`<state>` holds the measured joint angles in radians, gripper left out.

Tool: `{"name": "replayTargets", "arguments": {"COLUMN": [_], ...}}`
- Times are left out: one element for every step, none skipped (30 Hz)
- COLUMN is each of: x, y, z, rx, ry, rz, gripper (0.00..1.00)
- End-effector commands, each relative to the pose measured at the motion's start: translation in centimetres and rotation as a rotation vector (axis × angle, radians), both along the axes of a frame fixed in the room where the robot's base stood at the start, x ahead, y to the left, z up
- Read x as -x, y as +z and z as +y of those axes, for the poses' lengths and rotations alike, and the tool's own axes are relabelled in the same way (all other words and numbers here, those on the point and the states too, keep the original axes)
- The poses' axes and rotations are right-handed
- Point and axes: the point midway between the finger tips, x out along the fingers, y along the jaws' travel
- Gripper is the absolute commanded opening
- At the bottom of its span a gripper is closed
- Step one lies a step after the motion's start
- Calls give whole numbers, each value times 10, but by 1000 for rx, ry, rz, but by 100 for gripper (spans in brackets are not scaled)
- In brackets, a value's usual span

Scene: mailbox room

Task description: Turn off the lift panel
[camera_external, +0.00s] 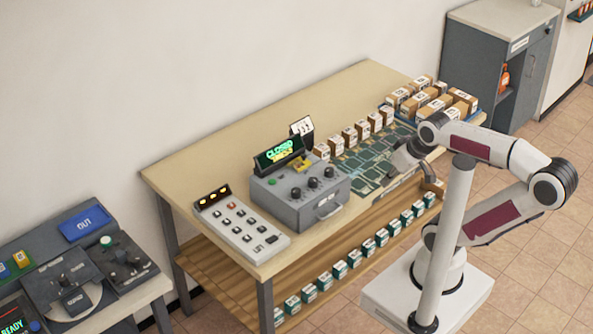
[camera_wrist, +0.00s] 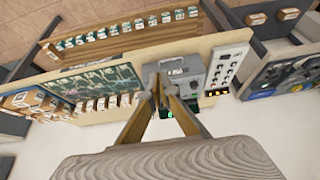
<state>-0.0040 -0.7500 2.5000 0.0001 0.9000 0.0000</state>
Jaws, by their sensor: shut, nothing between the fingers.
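A grey control box (camera_external: 325,210) stands on the table, with black knobs (camera_external: 313,182), a green button (camera_external: 272,182) and a yellow part on top. A display (camera_external: 279,153) at its back is lit green and reads CLOSED on its upper line. Left of it lies a pale panel (camera_external: 264,242) with small buttons and lit amber lamps (camera_external: 213,197). I cannot tell which is the lift panel. My gripper (camera_wrist: 158,86) is shut and empty. In the wrist view its tips overlap the grey box (camera_wrist: 188,66); the pale panel (camera_wrist: 227,69) is beside it. In the external view the fingertips are unclear.
Small cartons (camera_external: 349,135) and a tray of boxes stand right of the grey box, beside a green circuit-patterned mat (camera_external: 362,172). Several boxes line the lower shelf (camera_external: 205,262). Another console (camera_external: 85,225) stands at left, a dark cabinet (camera_external: 485,65) at back right.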

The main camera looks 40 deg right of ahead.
Motion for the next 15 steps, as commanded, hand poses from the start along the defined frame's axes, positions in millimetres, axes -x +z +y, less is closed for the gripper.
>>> {"name": "replayTargets", "arguments": {"x": [0, 0, 0, -1, -1, -1, -2, -2, -3, -4, -5, -6, -8, -9, -11], "y": [0, 0, -1, -2, -4, -6, -8, -9, -12, -13, -15, -16, -17, -18, -20], "z": [1, 2, 4, 5, 6, 9, 10, 12, 15, 17, 19, 22, 25, 27, 30], "rx": [0, -1, 0, 0, 0, 1, 1, 2, 2, 3, 3, 5, 6, 7, 9], "ry": [6, 9, 16, 21, 28, 38, 46, 54, 65, 75, 84, 95, 106, 116, 129], "rz": [0, 2, 6, 11, 16, 26, 34, 42, 54, 63, 71, 82, 90, 98, 109], "gripper": [0, 0, 0, 0, 0, 0, 0, 0, 0, 0, 0, 0, 0, 0, 0]}}
